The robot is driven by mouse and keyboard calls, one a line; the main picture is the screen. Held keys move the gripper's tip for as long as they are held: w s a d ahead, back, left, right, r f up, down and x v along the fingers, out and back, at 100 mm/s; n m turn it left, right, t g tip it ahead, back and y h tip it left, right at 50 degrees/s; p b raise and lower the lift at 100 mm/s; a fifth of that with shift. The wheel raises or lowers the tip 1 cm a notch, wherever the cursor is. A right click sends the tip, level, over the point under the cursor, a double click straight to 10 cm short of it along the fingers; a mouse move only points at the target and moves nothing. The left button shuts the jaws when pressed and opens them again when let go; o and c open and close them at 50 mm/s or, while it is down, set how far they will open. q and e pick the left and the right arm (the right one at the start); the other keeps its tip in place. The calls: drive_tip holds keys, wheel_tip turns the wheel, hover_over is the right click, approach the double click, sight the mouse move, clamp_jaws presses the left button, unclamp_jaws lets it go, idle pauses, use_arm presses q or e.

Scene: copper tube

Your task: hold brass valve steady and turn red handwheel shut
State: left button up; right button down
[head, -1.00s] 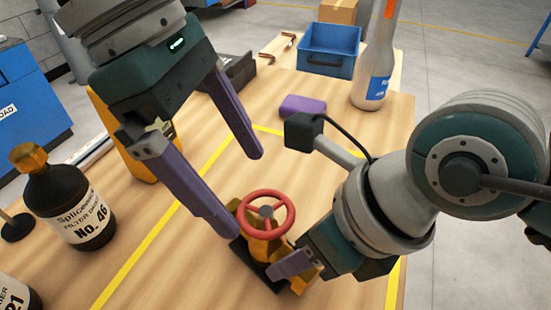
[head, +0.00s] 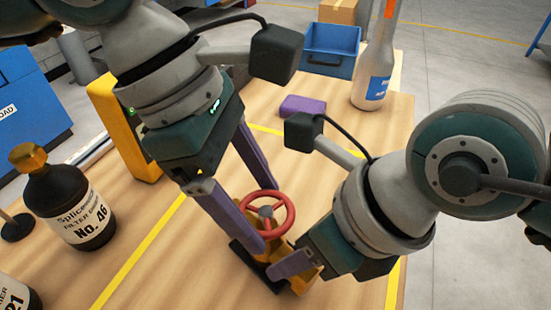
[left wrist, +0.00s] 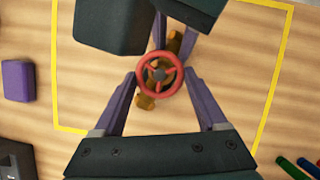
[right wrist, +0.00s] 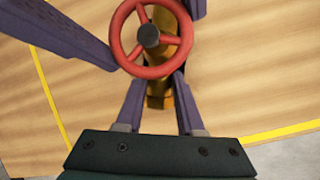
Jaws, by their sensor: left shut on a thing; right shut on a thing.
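The red handwheel (head: 270,213) tops the brass valve (head: 304,281), which stands on a dark base at the front of the table. My left gripper (head: 262,218) has its purple fingers on either side of the handwheel and is shut on it. The left wrist view shows the handwheel (left wrist: 160,75) between the two fingertips. My right gripper (head: 285,265) is shut low on the valve body, below the wheel. In the right wrist view the brass body (right wrist: 158,97) sits between the right fingers, partly hidden by the handwheel (right wrist: 150,38).
A dark bottle (head: 70,206) with a gold cap stands at left, with a yellow case (head: 118,125) behind it. A purple block (head: 302,106), a blue bin (head: 330,50) and a grey bottle (head: 375,65) are farther back. Yellow tape (head: 140,254) marks the table around the valve.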

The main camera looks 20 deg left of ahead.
use_arm(q)
drive_tip(key=c, duration=0.6)
drive_tip(key=m+g, duration=0.1)
drive_tip(key=m, duration=0.1)
drive_tip(key=m+g, duration=0.1)
drive_tip(key=m, duration=0.1)
drive_tip(key=shift+w+m, duration=0.2)
drive_tip(key=shift+m, duration=0.2)
drive_tip(key=o, duration=1.3)
drive_tip(key=v, duration=1.2)
use_arm(e)
drive_tip(key=shift+c, duration=2.2)
unclamp_jaws()
drive_tip(key=shift+r, duration=0.1)
